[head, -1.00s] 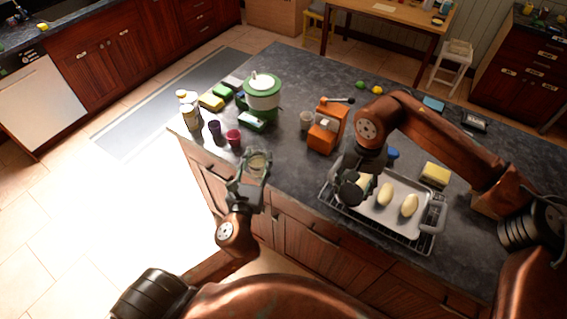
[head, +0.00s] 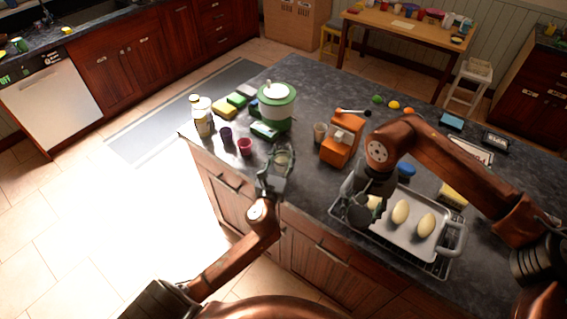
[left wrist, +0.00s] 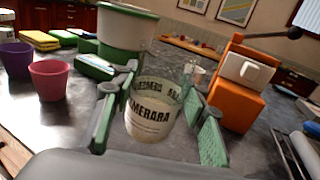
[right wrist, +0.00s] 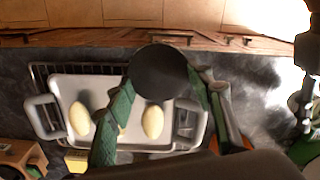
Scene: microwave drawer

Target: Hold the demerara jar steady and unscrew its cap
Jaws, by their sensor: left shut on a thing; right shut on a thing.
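The demerara jar (left wrist: 150,118) is clear glass with black lettering and pale contents. It is upright in the left wrist view, its top showing no cap. My left gripper (left wrist: 158,122) is shut on it, one finger on each side. In the head view the jar (head: 283,158) and left gripper (head: 275,175) are at the island's front edge. A dark round cap (right wrist: 158,72) is in my right gripper (right wrist: 166,84), which is shut on it. In the head view the right gripper (head: 362,203) holds the cap above the tray's left end, apart from the jar.
The grey tray (head: 440,250) on a rack holds several pale oval things. An orange appliance (head: 336,152) stands between the grippers. Purple and red cups (head: 245,147), a green-white appliance (head: 276,108) and sponges are left and behind the jar.

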